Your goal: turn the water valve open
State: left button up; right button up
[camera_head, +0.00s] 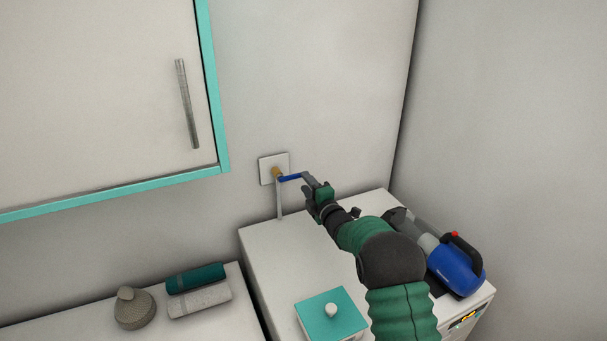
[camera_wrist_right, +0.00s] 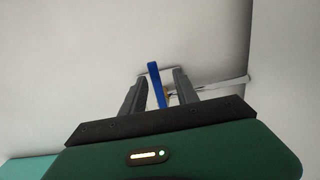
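The water valve has a blue lever handle (camera_head: 291,177) on a brass body (camera_head: 276,172), set on a square white wall plate (camera_head: 265,168). The lever points to the right, roughly level, in the head view. My right gripper (camera_head: 307,183) is at the lever's free end. In the right wrist view the blue lever (camera_wrist_right: 157,85) stands between the two grey fingers of my right gripper (camera_wrist_right: 161,76), with a gap visible on both sides. The fingers look open. Whether a finger touches the lever is not clear. My left gripper is not in view.
A thin pipe (camera_head: 279,203) runs down from the valve behind a white appliance (camera_head: 263,244). On the appliance are a teal box (camera_head: 322,314) and a blue vacuum-like device (camera_head: 455,267). A wall cabinet (camera_head: 110,95) hangs left. Rolled towels (camera_head: 200,300) and a lidded pot (camera_head: 133,310) stand lower left.

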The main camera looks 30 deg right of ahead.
jog(key=shift+w+a+r, duration=0.25)
jog(key=shift+w, duration=0.3)
jog(key=shift+w+a+r, duration=0.2)
jog(key=shift+w, duration=0.3)
jog(key=shift+w+d+f, duration=0.15)
jog(key=shift+c, duration=1.2)
jog(key=shift+d, duration=0.15)
grip_shut()
